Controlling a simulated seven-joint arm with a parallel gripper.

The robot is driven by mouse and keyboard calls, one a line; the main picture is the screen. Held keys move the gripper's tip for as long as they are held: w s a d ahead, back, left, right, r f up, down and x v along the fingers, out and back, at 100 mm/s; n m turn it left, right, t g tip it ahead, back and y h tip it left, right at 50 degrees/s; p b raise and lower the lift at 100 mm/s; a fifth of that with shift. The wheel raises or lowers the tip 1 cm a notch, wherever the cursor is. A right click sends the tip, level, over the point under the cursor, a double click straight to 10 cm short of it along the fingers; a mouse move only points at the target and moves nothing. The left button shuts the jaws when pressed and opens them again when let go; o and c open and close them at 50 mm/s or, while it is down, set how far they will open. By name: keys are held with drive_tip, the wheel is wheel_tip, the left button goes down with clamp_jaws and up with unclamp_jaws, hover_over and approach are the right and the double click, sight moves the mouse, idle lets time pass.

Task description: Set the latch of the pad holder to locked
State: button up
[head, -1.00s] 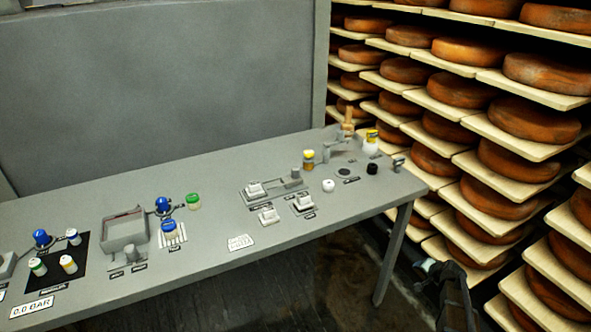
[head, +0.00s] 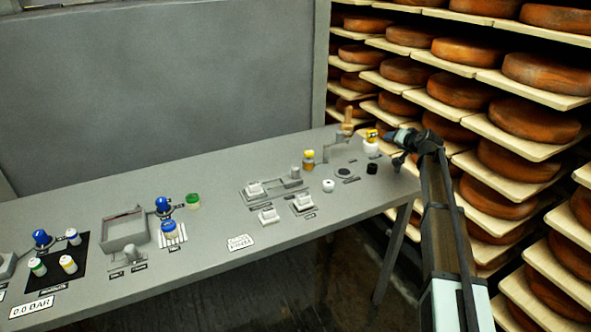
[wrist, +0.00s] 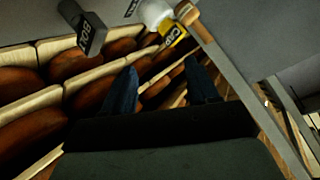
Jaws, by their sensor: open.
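A grey fixture (head: 275,192) with a white block (head: 254,188) on its left end and a small upright piece (head: 295,172) on its right stands right of the table's middle. It may be the pad holder; its label is too small to read and I cannot make out a latch setting. My gripper (head: 389,135) is over the table's far right end, well to the right of this fixture. In the wrist view my gripper (wrist: 162,88) has its two dark fingers apart with nothing between them. The fixture does not show in the wrist view.
A white container with a yellow label (head: 370,144) stands close left of my gripper. A black knob (head: 372,168) and a yellow-topped jar (head: 308,158) are nearby. Cheese shelves (head: 480,110) rise behind and right.

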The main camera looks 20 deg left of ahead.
drive_tip(key=s+a+r+n+g, duration=0.1)
drive_tip(key=s+a+n+g, duration=0.1)
drive_tip(key=s+a, duration=0.5)
drive_tip(key=s+a+r+n+g, duration=0.1)
drive_tip(key=s+a+n+g, duration=0.15)
drive_tip(key=a, duration=0.85)
drive_tip(key=n+g+h, duration=0.3)
drive_tip(key=n+h, duration=0.1)
approach(295, 168)
drive_tip(key=shift+m+t+y, duration=0.25)
drive_tip(key=shift+y, duration=0.05)
drive_tip(key=x, duration=1)
drive_tip(key=shift+s+d+f, duration=0.1)
drive_tip(key=shift+d+f, duration=0.2)
clamp_jaws()
